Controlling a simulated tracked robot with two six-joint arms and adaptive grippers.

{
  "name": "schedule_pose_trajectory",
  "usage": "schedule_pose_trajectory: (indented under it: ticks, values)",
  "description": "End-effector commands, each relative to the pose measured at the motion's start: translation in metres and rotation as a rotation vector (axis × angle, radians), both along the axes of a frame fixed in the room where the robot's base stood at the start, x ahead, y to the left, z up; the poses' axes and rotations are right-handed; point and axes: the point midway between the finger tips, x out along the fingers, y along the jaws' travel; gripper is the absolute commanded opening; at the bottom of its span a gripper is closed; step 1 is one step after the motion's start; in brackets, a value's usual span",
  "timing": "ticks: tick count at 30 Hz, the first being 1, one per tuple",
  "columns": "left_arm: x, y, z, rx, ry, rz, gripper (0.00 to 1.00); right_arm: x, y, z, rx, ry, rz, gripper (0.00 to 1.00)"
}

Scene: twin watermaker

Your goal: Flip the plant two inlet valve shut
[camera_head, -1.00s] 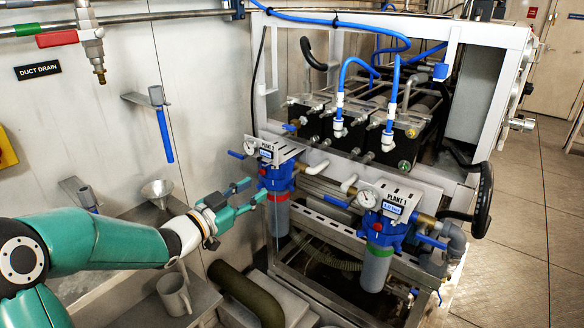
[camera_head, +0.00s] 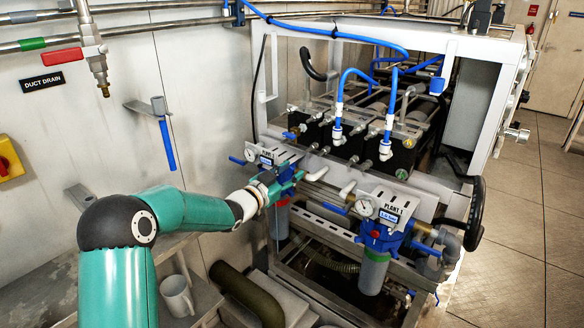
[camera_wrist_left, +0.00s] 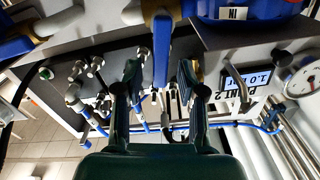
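The plant two filter unit stands at the middle of the head view, with its sign plate (camera_head: 277,152) and a clear bowl (camera_head: 280,220). In the left wrist view a blue valve lever (camera_wrist_left: 162,50) hangs beside the blue housing (camera_wrist_left: 250,8) marked IN. My left gripper (camera_head: 287,178) is at the front of the plant two filter, covering part of it. In the left wrist view its fingers (camera_wrist_left: 158,80) are open, one on each side of the lever, with gaps visible. Whether the lever lies fully between the tips is unclear. My right gripper is not in view.
The plant one filter (camera_head: 380,235) stands to the right with its own blue levers (camera_head: 336,208). A gauge (camera_head: 250,154) sits left of the plant two sign. A thick green hose (camera_head: 245,290) lies below.

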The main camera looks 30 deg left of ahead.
Motion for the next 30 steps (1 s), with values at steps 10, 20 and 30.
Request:
schedule_pose_trajectory:
  ticks: [10,20,30]
  values:
    - [0.0115,-0.0015,-0.0001,-0.001,0.0,0.0,0.4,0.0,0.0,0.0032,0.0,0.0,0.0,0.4]
    - [0.0111,-0.0013,-0.0001,-0.001,0.0,0.0,0.01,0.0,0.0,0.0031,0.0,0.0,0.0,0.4]
    - [0.0115,0.0022,0.0005,-0.06,0.005,0.0,0.0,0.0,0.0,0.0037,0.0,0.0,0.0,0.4]
